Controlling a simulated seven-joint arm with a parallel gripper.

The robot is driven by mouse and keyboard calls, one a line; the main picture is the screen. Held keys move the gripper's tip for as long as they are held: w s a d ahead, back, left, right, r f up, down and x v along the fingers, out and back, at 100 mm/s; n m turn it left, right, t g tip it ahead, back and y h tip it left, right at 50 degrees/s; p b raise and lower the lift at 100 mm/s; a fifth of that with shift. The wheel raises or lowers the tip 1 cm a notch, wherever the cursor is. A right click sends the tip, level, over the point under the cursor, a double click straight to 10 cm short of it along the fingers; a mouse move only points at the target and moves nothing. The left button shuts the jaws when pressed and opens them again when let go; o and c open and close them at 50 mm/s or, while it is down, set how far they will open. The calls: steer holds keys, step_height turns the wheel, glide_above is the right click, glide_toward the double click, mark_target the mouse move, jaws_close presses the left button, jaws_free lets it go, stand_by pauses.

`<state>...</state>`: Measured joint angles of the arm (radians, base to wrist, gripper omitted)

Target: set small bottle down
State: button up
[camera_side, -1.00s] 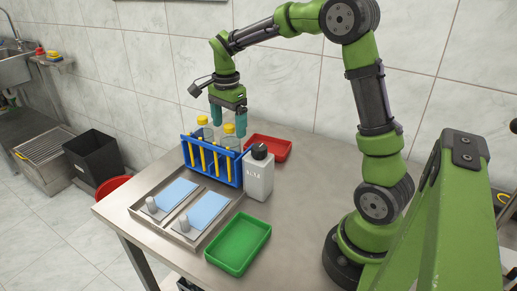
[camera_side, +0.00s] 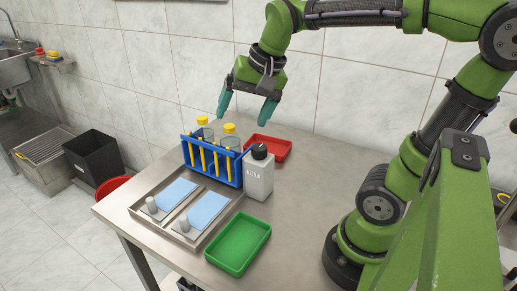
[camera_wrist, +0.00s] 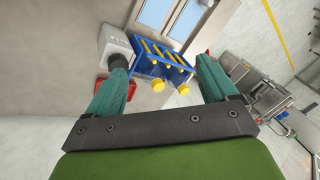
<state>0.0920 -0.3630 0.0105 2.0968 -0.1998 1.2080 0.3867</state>
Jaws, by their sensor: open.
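The lower parts of the bottles are partly hidden by the rack.
A grey bottle with a black cap (camera_side: 258,178) stands right of the rack. A red tray (camera_side: 283,151) lies behind it, a green tray (camera_side: 239,246) in front. A metal tray (camera_side: 165,229) holds two blue pads. The table's right side is clear up to my base.

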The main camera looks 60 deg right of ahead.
steer(key=s+a+f+n+t+y, duration=0.1)
steer(key=s+a+f+n+t, duration=0.1)
steer(key=s+n, duration=0.3)
steer(key=shift+s+a+f+n+t, duration=0.4)
steer(key=shift+s+a+f, duration=0.3)
steer(key=shift+s+a, duration=0.05)
stand_by(0.5)
